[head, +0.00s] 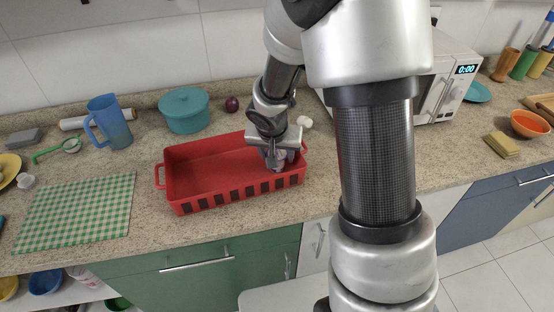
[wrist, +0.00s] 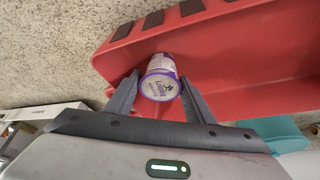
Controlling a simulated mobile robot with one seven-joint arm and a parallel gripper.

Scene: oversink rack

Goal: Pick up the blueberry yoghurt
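The blueberry yoghurt (wrist: 160,86) is a small white and purple cup with a printed lid. It is inside the red tray (wrist: 240,62), near one long wall. In the wrist view its lid faces my camera. My gripper (wrist: 160,78) points down into the tray with one finger on each side of the cup. Narrow gaps seem to show between the fingers and the cup; contact is hard to judge. In the head view, my gripper (head: 276,160) is at the right end of the tray (head: 215,147) and partly hides the cup (head: 279,158).
A teal pot (head: 184,112), a blue jug (head: 110,122) and a dark round item (head: 232,104) stand behind the tray. A green checked cloth (head: 75,212) lies to the left. A microwave (head: 448,85) is at the back right, partly behind my arm.

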